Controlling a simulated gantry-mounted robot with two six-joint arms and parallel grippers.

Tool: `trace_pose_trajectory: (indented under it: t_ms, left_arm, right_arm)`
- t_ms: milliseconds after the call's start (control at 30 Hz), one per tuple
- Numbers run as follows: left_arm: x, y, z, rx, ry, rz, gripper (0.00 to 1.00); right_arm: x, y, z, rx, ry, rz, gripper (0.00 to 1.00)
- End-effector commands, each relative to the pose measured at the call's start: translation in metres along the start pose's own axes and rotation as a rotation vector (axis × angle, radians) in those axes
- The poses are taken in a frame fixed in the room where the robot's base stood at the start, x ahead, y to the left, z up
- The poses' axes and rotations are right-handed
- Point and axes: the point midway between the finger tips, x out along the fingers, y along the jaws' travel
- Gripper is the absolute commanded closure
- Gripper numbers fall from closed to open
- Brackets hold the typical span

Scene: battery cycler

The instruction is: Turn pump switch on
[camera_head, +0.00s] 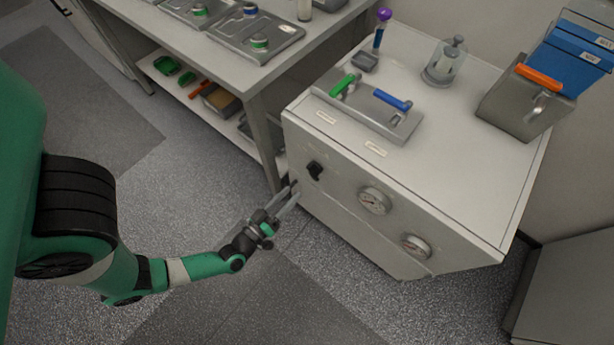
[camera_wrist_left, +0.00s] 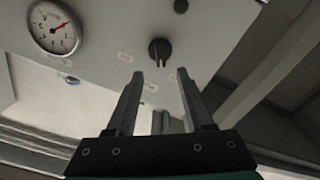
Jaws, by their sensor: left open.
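The pump switch is a black rotary knob (camera_head: 315,171) on the upper left of the white cabinet's front panel. It also shows in the left wrist view as a black knob (camera_wrist_left: 160,50) with a pale mark, just beyond and between the fingertips. My left gripper (camera_head: 291,194) is open and empty, below and to the left of the knob in the head view. In the left wrist view its two fingers (camera_wrist_left: 162,80) point at the panel, apart from the knob. My right gripper is not in view.
The white cabinet (camera_head: 470,190) carries two gauges (camera_head: 374,200) (camera_head: 415,246) right of the knob. A plate with green and blue handles (camera_head: 390,123) lies on top. A workbench leg (camera_head: 262,140) stands close left of the cabinet. The floor in front is clear.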

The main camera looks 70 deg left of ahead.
Motion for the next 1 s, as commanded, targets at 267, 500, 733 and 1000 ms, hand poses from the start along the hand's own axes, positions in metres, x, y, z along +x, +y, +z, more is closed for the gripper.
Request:
trace_pose_trajectory:
  t_ms: [267,500,733,1000]
  left_arm:
    - [0.056,-0.003,0.002,0.000,0.007,-0.002,0.47]
    - [0.086,-0.001,0.001,0.002,0.000,0.000,0.47]
    - [0.089,0.000,0.000,0.002,-0.001,-0.001,0.47]
    - [0.089,0.000,0.000,0.002,-0.001,0.000,0.85]
  right_arm:
    - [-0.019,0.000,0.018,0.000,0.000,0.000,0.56]
    - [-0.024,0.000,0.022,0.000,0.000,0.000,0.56]
    - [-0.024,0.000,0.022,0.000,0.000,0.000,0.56]
    - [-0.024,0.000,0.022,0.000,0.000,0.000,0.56]
